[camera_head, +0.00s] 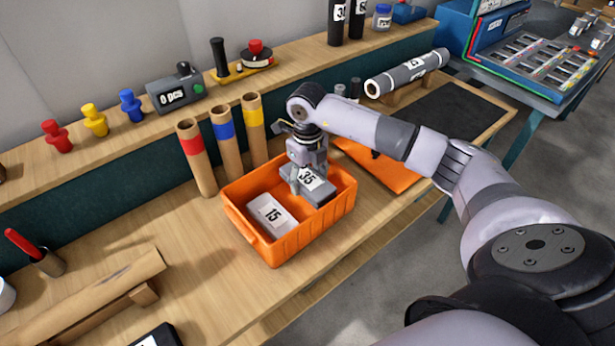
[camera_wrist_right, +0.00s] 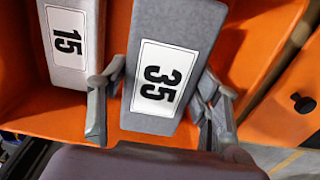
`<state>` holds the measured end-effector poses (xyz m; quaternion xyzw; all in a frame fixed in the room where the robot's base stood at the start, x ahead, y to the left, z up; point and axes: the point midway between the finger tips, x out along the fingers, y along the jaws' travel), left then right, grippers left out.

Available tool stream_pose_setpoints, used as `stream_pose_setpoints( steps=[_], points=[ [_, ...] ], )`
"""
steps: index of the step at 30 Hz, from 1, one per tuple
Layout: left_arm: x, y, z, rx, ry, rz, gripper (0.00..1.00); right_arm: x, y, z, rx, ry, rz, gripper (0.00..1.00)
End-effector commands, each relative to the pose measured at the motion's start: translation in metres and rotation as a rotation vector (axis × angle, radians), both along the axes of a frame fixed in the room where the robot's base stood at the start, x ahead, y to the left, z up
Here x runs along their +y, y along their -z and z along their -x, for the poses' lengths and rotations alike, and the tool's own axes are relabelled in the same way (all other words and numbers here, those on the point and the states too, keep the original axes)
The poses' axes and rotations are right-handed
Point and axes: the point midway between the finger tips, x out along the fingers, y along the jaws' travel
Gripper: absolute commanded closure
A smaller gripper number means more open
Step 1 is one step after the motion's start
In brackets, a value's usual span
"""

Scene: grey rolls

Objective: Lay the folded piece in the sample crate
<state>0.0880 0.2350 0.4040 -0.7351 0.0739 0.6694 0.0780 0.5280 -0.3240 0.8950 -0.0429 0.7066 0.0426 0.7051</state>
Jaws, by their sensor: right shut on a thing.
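The sample crate (camera_head: 290,236) is an orange open box on the wooden bench. My right gripper (camera_head: 308,185) points down into the crate and is shut on a grey folded piece labelled 35 (camera_head: 318,190). In the right wrist view the gripper (camera_wrist_right: 155,105) has one finger on each side of this piece (camera_wrist_right: 200,30). The piece is within the crate's walls; I cannot tell whether it touches the floor. A lighter grey piece labelled 15 (camera_head: 270,213) lies in the crate beside it, and also shows in the right wrist view (camera_wrist_right: 72,75). My left gripper is not in view.
Cardboard tubes with red (camera_head: 196,155), blue (camera_head: 226,140) and yellow bands (camera_head: 253,125) stand behind the crate. An orange flat sheet (camera_head: 385,168) lies to its right. A brown roll (camera_head: 85,295) lies at front left. Bare bench lies left of the crate.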

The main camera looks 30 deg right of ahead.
Motion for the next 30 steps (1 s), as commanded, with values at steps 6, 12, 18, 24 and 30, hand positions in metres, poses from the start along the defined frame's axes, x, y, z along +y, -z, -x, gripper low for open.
stream_pose_setpoints(
  steps=[6, 12, 18, 24, 30],
  points=[
    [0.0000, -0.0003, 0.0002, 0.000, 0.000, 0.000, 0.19, -0.0002, -0.0004, -0.0001, -0.001, 0.000, 0.000, 0.74],
    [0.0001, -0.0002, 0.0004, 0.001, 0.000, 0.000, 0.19, -0.0001, -0.0005, -0.0001, -0.001, 0.000, 0.000, 0.30],
    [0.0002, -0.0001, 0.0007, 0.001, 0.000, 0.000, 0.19, -0.0001, -0.0004, -0.0001, -0.001, 0.000, 0.000, 0.19],
    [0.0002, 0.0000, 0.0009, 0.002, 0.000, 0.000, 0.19, 0.0000, 0.0001, 0.0001, 0.000, 0.000, 0.000, 0.19],
    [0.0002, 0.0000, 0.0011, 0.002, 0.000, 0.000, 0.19, 0.0000, 0.0001, 0.0001, 0.000, 0.000, 0.000, 0.19]
  ],
)
